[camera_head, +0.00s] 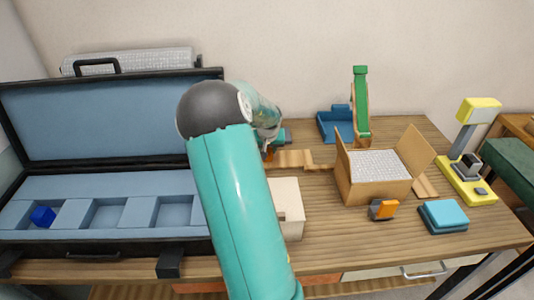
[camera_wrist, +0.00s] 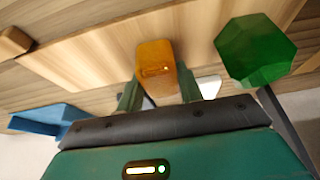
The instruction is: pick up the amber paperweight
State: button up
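The amber paperweight (camera_wrist: 157,68) is a small orange block with a glossy front, in the middle of the wrist view. My gripper (camera_wrist: 160,85) has one green finger on each side of it, and I see no gap between the fingers and the block. The gripper looks shut on it. Whether the block is clear of the tabletop I cannot tell. In the head view my own arm hides most of the gripper (camera_head: 272,140), and only a bit of amber (camera_head: 268,154) shows below it.
A green faceted piece (camera_wrist: 256,50) is close to the gripper in the wrist view. A blue tray (camera_head: 332,128), a green slide (camera_head: 361,100), an open cardboard box (camera_head: 366,191) and a blue-lined case (camera_head: 120,180) stand around. An orange-and-grey object (camera_head: 383,209) lies in front.

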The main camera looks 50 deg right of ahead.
jog(key=shift+r, duration=0.2)
jog(key=shift+r, duration=0.25)
jog(key=r, duration=0.3)
jog(key=shift+a+r, duration=0.2)
jog(key=shift+a, duration=0.2)
jog(key=s+a+r, duration=0.3)
jog(key=a+r, duration=0.6)
jog(key=a, duration=0.4)
jog(key=w+a, duration=0.2)
jog(key=a, duration=0.6)
jog(key=w+a+f, duration=0.1)
jog(key=w+a, duration=0.1)
jog(key=a, duration=0.6)
jog(key=w+a, duration=0.2)
jog(key=a, duration=0.7)
jog(key=shift+w+a+f, duration=0.1)
jog(key=shift+w+f, duration=0.05)
jog(key=shift+w, duration=0.15)
